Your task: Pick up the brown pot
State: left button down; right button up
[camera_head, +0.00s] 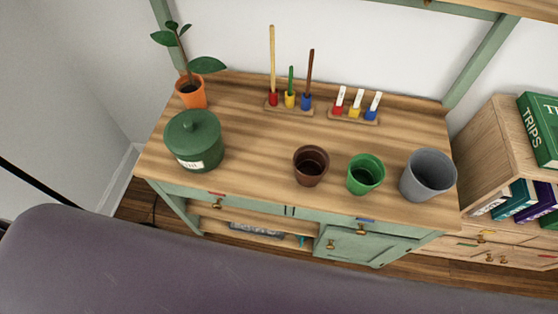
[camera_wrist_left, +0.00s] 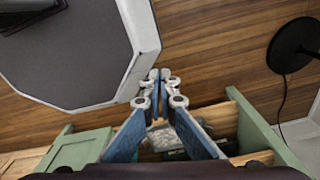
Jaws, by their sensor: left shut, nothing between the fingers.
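The brown pot (camera_head: 311,166) stands upright on the wooden top of a green cabinet, near the middle of its front half. It looks empty. In the left wrist view my left gripper (camera_wrist_left: 158,76) is shut with its fingertips together and nothing between them. That view looks down at the wooden floor and the front of the green cabinet, and the brown pot is not in it. Neither gripper shows in the head view, so my left gripper is apart from the pot. My right gripper is not seen.
A green pot (camera_head: 366,174) and a larger grey pot (camera_head: 428,175) stand right of the brown one. A lidded green jar (camera_head: 194,140) and an orange potted plant (camera_head: 190,92) are left. Coloured peg holders (camera_head: 289,108) line the back. A shelf with books (camera_head: 540,128) is right.

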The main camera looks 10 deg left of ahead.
aim_at(312, 163)
jog(key=k+l+z, duration=0.1)
jog(key=l, duration=0.25)
jog(key=k+l+z, duration=0.1)
jog(key=k+l, duration=0.2)
jog(key=k+l+z, duration=0.1)
jog(key=l, duration=0.35)
jog(key=k+l+z, duration=0.1)
jog(key=k+l, duration=0.15)
jog(key=l, duration=0.15)
